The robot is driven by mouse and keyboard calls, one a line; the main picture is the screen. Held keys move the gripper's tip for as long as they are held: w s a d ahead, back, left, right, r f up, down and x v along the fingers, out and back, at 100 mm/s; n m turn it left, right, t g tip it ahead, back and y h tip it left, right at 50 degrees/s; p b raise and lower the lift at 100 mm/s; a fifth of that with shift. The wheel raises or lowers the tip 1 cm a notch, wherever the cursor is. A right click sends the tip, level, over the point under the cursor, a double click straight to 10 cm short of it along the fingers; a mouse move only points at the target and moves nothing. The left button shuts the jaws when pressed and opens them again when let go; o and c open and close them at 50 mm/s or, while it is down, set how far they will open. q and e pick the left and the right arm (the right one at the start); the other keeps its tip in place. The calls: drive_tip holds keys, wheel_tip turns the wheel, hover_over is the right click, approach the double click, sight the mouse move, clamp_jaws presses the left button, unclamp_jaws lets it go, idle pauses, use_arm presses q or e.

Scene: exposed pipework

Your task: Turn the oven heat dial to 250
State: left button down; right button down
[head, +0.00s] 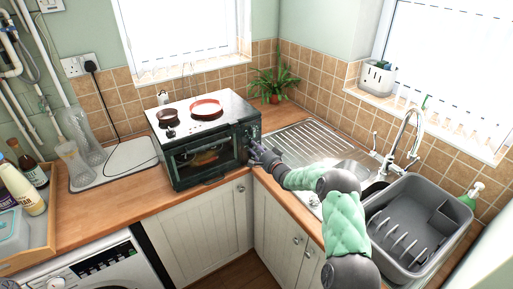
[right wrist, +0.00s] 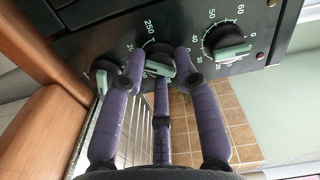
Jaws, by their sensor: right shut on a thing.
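The mini oven (head: 237,106) stands on the wooden counter in the head view, black with a pale top and a glass door. In the right wrist view its control panel appears upside down, with the heat dial (right wrist: 160,66) in the middle, black with a pale green grip bar. The number 250 is printed beside that dial. My right gripper (right wrist: 159,72), also in the head view (head: 259,155), is shut on the heat dial, fingers on both sides and one below. The fingers partly hide the dial, so I cannot tell its exact setting. My left gripper is not in view.
In the right wrist view, a timer dial (right wrist: 227,45) and a partly hidden third dial (right wrist: 103,75) flank the heat dial. The sink drainer (head: 303,141) and grey dish rack (head: 413,225) lie right.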

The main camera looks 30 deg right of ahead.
drive_tip(key=m+p, duration=0.2)
drive_tip(key=m, duration=0.8)
drive_tip(key=shift+m+p, duration=0.3)
drive_tip(key=shift+f, duration=0.1)
idle(0.3)
drive_tip(key=c, duration=0.9)
unclamp_jaws()
drive_tip(key=shift+s, duration=0.1)
drive_tip(key=s, duration=1.1)
drive_tip(key=shift+s+d, duration=0.4)
